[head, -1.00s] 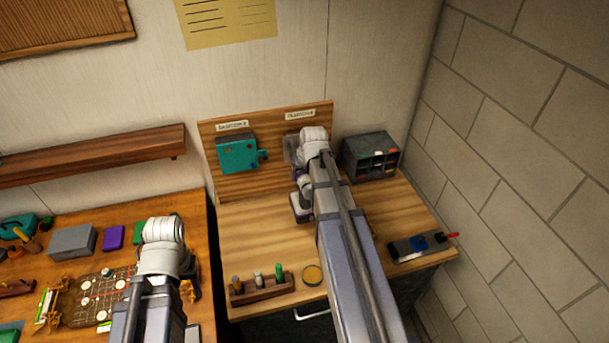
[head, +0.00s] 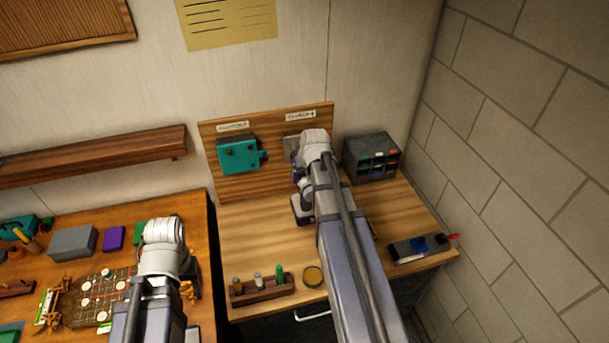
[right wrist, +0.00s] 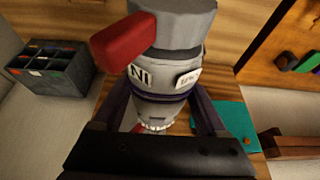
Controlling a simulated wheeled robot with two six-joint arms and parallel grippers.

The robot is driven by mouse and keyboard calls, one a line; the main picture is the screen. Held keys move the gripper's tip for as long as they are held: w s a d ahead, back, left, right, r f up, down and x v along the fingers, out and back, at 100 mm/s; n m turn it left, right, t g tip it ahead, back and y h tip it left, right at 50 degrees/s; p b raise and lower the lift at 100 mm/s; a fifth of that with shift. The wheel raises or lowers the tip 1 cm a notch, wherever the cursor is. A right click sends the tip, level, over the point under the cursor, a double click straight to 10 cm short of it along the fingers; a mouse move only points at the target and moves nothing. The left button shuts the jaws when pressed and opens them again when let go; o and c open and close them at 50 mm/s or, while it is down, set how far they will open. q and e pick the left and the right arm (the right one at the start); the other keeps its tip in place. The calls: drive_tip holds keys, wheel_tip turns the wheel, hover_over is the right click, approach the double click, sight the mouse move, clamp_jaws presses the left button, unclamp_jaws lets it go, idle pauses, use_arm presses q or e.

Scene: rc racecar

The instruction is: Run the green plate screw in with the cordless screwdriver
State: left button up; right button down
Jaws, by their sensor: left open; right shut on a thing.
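My right gripper (right wrist: 155,120) is shut on the cordless screwdriver (right wrist: 175,80), a grey body with dark purple bands and a red part, held between the fingers. In the head view my right arm hides most of the screwdriver; its dark foot (head: 301,208) shows just above the bench, left of the arm. It is close to the upright wooden board (head: 275,180), by a grey plate (head: 291,147) mostly covered by my wrist. I cannot make out the green plate screw or whether the bit touches it. My left gripper (head: 190,275) is open over the left table, its fingers mostly hidden.
A teal box (head: 240,156) is mounted on the board's left. A dark drawer bin (head: 370,157) stands right of the board. The bench's left middle is clear.

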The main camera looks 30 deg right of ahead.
drive_tip(key=shift+s+a, duration=0.25)
drive_tip(key=shift+s, duration=0.75)
drive_tip(key=shift+s+a, duration=0.25)
drive_tip(key=shift+s, duration=0.75)
